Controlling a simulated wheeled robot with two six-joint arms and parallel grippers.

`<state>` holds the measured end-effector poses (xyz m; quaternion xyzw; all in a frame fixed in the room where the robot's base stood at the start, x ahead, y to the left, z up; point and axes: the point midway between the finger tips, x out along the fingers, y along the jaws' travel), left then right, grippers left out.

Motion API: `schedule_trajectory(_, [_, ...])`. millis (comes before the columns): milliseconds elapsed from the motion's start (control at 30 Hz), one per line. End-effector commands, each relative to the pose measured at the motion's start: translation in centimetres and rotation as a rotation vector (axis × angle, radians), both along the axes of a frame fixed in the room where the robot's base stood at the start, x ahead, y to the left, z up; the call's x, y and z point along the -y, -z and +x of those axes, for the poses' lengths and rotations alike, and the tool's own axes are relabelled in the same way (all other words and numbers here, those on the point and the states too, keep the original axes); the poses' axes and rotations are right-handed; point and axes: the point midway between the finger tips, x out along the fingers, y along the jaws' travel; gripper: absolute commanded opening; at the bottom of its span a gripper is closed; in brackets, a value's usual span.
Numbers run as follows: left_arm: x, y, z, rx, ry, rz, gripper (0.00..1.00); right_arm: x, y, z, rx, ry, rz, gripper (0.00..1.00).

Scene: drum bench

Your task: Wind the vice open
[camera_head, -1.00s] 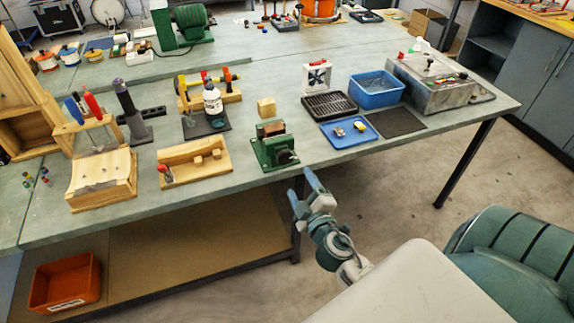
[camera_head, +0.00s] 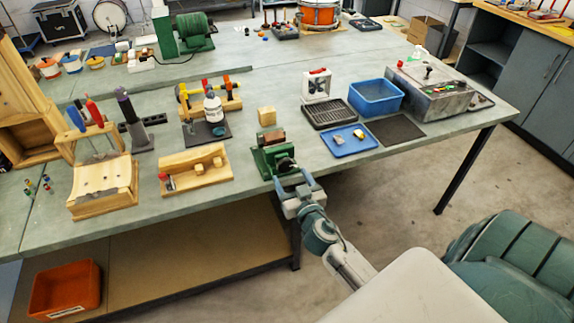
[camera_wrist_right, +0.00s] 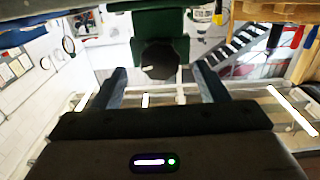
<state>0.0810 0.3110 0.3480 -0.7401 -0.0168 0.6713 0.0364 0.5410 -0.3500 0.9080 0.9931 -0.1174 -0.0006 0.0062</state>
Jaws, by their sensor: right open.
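The green vice (camera_head: 272,156) stands at the front edge of the bench, with wooden-faced jaws on top. Its dark round handle (camera_head: 284,165) faces the front. My right gripper (camera_head: 292,182) is open just in front of the handle, with a finger on either side of its line. In the right wrist view the vice's green body (camera_wrist_right: 160,22) is at the top, and the dark knob-like handle (camera_wrist_right: 160,59) lies between and a little beyond the open fingers (camera_wrist_right: 161,82). I cannot tell whether the fingers touch it. My left gripper is not in view.
A wooden block (camera_head: 266,116) sits behind the vice. A wooden fixture (camera_head: 195,168) is to its left and a blue tray (camera_head: 349,139) to its right. The bench's front edge (camera_head: 225,200) runs close under my right gripper. An orange bin (camera_head: 65,288) is on the lower shelf.

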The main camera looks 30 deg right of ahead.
Motion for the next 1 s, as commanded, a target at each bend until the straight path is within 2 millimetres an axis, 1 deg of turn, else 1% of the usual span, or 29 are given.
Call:
schedule_trajectory(33, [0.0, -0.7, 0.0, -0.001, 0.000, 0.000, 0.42, 0.2, -0.4, 1.0, 0.000, 0.001, 0.000, 0.67])
schedule_trajectory(100, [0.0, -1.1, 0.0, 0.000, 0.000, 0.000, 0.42, 0.5, -0.3, 2.0, 0.000, 0.001, -0.001, 0.67])
schedule_trajectory(233, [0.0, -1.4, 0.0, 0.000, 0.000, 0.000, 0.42, 0.8, -0.1, 3.4, 0.000, 0.001, 0.000, 0.67])
schedule_trajectory(400, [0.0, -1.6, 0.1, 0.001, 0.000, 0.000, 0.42, 1.0, 0.0, 4.1, -0.001, 0.000, -0.001, 0.67])
schedule_trajectory(633, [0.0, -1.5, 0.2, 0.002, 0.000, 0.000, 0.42, 1.0, 0.1, 4.1, -0.001, 0.000, -0.001, 0.67])
schedule_trajectory(667, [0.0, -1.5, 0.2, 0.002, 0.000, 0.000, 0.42, 1.0, 0.1, 4.1, -0.001, 0.000, -0.001, 0.63])
schedule_trajectory(800, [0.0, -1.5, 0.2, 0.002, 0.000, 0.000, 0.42, 1.0, 0.1, 4.1, -0.001, 0.000, -0.001, 0.36])
schedule_trajectory(867, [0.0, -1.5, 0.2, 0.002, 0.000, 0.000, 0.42, 1.0, 0.1, 4.1, -0.001, 0.000, -0.001, 0.24])
schedule_trajectory(900, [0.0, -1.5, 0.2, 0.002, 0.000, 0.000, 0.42, 1.0, 0.1, 4.1, -0.001, 0.000, -0.001, 0.23])
schedule_trajectory(1000, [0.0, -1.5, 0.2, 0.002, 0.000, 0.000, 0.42, 1.0, 0.1, 4.1, -0.002, 0.000, -0.003, 0.23])
